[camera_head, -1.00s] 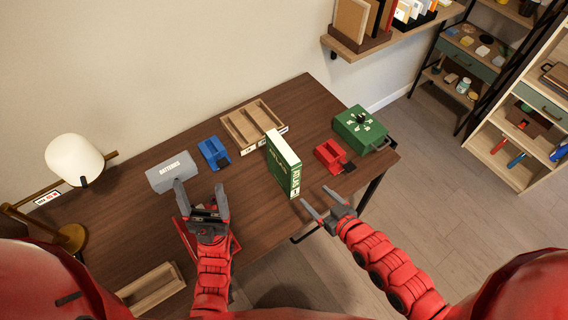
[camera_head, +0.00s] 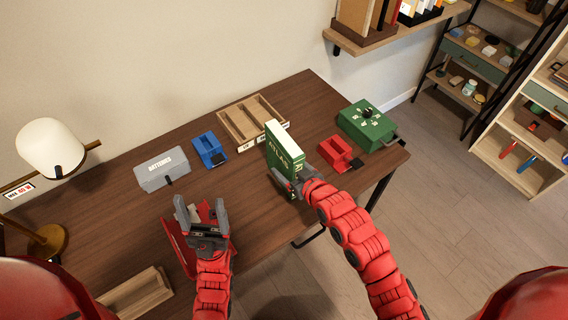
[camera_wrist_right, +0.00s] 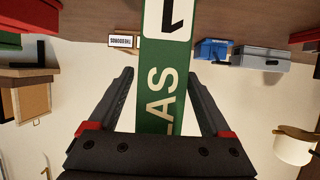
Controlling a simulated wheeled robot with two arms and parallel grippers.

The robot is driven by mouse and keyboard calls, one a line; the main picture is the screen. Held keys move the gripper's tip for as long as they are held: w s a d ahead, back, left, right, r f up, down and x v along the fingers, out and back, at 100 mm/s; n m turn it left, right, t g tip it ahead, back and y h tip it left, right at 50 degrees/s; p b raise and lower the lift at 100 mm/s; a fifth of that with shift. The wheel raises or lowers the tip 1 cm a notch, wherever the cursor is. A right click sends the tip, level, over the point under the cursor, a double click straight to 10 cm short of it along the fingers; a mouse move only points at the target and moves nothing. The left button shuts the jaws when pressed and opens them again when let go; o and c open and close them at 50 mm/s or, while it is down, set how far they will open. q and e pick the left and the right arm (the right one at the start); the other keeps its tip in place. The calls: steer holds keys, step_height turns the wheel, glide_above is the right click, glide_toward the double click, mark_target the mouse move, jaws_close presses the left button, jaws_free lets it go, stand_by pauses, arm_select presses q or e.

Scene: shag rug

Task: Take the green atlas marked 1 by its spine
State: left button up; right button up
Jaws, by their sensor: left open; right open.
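The green atlas (camera_head: 284,153) stands upright on the dark wooden table, its white page edges on top. In the right wrist view its green spine (camera_wrist_right: 153,100) shows the letters "LAS" and a white label with a 1. My right gripper (camera_head: 288,185) is at the spine's lower part in the head view. In the wrist view its open fingers (camera_wrist_right: 160,85) lie on either side of the spine, with gaps between. My left gripper (camera_head: 201,208) is open and empty over the table's front left, above a red object (camera_head: 178,240) that it partly hides.
A grey batteries box (camera_head: 163,170), a blue holder (camera_head: 209,150) and a wooden divided tray (camera_head: 228,125) stand behind and left. A red holder (camera_head: 337,152) and a green box (camera_head: 364,128) stand right of the atlas. A lamp (camera_head: 50,150) is far left.

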steer(key=shift+w+a+f, duration=0.2)
steer(key=shift+w+a, duration=0.05)
steer(key=shift+w, duration=0.15)
jaws_close()
stand_by(1.2)
